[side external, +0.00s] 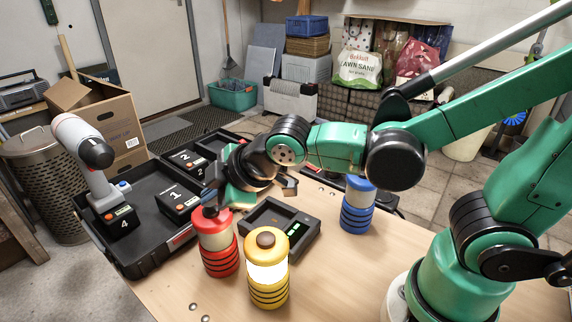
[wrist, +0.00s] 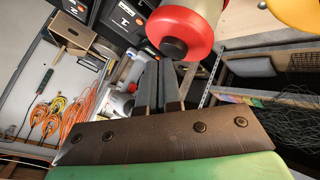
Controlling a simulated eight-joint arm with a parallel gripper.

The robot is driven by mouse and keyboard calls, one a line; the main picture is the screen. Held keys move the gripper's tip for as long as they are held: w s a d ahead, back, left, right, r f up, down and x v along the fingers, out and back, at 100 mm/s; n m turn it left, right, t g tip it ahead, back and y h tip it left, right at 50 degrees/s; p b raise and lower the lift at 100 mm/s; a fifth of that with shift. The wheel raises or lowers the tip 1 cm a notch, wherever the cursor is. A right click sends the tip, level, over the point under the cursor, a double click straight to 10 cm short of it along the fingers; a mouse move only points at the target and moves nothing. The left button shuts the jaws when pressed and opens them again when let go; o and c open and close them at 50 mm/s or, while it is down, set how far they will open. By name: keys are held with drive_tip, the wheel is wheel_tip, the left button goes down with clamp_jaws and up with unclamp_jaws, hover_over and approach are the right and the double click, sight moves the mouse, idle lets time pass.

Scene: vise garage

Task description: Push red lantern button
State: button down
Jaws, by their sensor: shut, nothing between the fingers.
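The red lantern (side external: 220,257) stands upright on the wooden table, left of the yellow lantern. Its dark round button (wrist: 173,48) sits in the red cap in the wrist view. My gripper (side external: 210,203) is just above the red lantern's top in the side view and partly covers it. In the wrist view my gripper (wrist: 161,70) has its grey fingers together, with their tips close to the button. I cannot tell whether they touch it. The red lantern's pale middle section looks unlit.
The yellow lantern (side external: 268,292) stands close on the right, glowing. The blue lantern (side external: 356,219) is farther right. A dark charger-like tray (side external: 297,230) with green lights lies behind. A black tray (side external: 137,256) with numbered batteries and a drill (side external: 88,150) is on the left.

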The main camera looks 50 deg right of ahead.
drive_tip(key=shift+f, duration=0.45)
idle(0.5)
drive_tip(key=shift+r, duration=0.85)
drive_tip(key=shift+r, duration=0.1)
drive_tip(key=shift+r, duration=2.45)
drive_tip(key=s+d+f+m+g+h, duration=0.1)
drive_tip(key=s+d+f+m, duration=0.4)
drive_tip(key=d+m, duration=0.5)
drive_tip(key=shift+s+d+f+m+g+h, duration=0.15)
drive_tip(key=shift+s+f+m+g+h, duration=0.25)
drive_tip(key=shift+m, duration=0.3)
